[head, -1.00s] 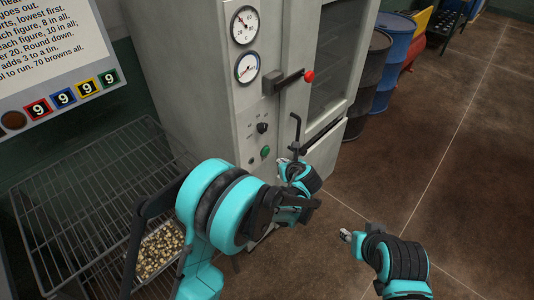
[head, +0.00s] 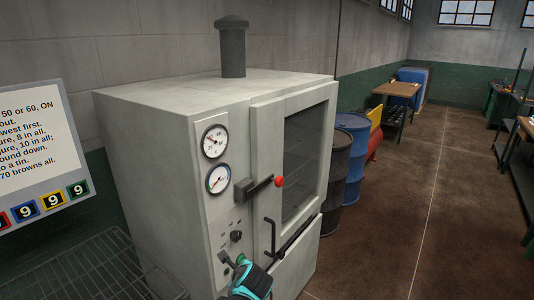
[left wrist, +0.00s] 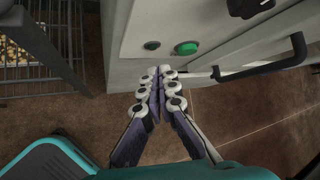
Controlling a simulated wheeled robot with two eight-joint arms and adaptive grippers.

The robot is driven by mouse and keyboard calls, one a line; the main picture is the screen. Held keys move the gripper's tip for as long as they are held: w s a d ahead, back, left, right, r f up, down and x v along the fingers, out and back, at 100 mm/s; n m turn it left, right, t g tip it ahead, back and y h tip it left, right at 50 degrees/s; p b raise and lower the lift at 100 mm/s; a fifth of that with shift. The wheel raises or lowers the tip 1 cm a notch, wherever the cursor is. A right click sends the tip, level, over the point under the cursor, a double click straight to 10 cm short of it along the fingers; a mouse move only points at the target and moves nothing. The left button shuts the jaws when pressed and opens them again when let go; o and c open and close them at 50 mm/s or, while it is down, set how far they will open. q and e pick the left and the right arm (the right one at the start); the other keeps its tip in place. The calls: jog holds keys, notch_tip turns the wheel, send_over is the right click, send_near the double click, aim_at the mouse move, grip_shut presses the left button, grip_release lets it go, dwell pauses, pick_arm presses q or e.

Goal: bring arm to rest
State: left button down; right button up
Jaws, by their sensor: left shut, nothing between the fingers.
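My left gripper (left wrist: 160,88) is shut and empty in the left wrist view, its fingers pressed together low in front of the grey cabinet (left wrist: 125,45). A green button (left wrist: 186,48) and a dark button (left wrist: 152,45) sit on the panel just above the fingertips, apart from them in the picture. A teal and black part of my arm shows at the bottom of the head view, in front of the lower cabinet. My right gripper is not in view.
The oven-like cabinet (head: 165,130) has two gauges, a red-knobbed lever (head: 279,182) and a black door handle (head: 270,235). A wire rack (head: 90,270) stands at left. Drums (head: 335,170) stand behind it. The brown floor (head: 400,220) at right is clear.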

pick_arm(q)
jog(key=s+a+r+n+h, duration=0.1)
jog(key=s+a+n, duration=0.3)
jog(key=s+n, duration=0.7)
jog(key=s+a+r+n+g+h, duration=0.1)
jog(key=s+a+n, duration=0.3)
jog(key=s+n, duration=0.7)
jog(key=shift+s+a+r+n+h, duration=0.15)
jog(key=shift+s+r+n+h, duration=0.35)
jog(key=shift+s, duration=0.6)
jog(key=shift+r, duration=0.1)
